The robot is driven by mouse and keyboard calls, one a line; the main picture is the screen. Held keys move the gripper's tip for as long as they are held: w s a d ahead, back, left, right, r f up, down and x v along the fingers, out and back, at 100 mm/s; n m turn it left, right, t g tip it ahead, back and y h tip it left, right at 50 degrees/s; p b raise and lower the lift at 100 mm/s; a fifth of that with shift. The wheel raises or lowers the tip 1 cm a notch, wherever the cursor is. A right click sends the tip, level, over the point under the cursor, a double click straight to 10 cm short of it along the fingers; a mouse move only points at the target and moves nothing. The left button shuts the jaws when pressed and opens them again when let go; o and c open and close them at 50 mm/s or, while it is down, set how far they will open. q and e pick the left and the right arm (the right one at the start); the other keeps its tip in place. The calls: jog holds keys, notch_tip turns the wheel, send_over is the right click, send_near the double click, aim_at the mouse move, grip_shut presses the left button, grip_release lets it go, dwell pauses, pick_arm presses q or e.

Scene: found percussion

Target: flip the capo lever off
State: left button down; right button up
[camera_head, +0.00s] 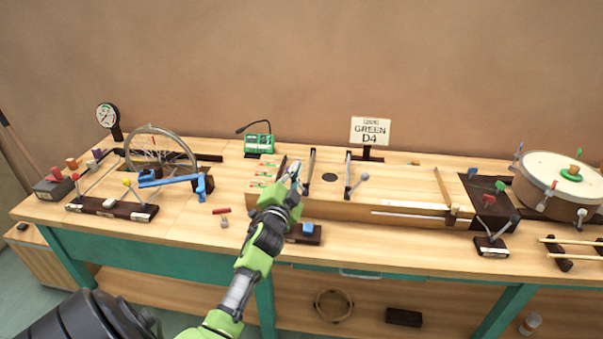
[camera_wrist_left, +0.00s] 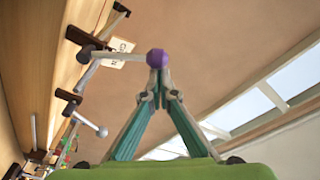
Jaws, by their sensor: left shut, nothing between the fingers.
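A long wooden string box (camera_head: 400,182) lies on the bench with two dark cross bars. The left bar (camera_head: 310,168) is beside my left gripper (camera_head: 294,172). The right bar (camera_head: 347,172) has a lever with a grey ball (camera_head: 365,177), which also shows in the left wrist view (camera_wrist_left: 101,131). In that view a pale lever with a purple ball (camera_wrist_left: 157,58) ends at the tips of my left gripper (camera_wrist_left: 158,82). The fingers are shut and empty; I cannot tell whether they touch the ball. Which lever is the capo's is not marked. My right gripper is out of view.
A sign (camera_head: 370,131) reading "GREEN D4" stands behind the box. A green device (camera_head: 258,143) and a spoked wheel (camera_head: 160,150) stand to the left. A blue block on a dark base (camera_head: 307,232) is near the front edge. A drum (camera_head: 556,185) stands at right.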

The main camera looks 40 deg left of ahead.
pick_arm(q)
jog(key=shift+s+a+f+n, duration=0.15)
jog(key=shift+a+n, duration=0.1)
jog(key=shift+n, duration=0.25)
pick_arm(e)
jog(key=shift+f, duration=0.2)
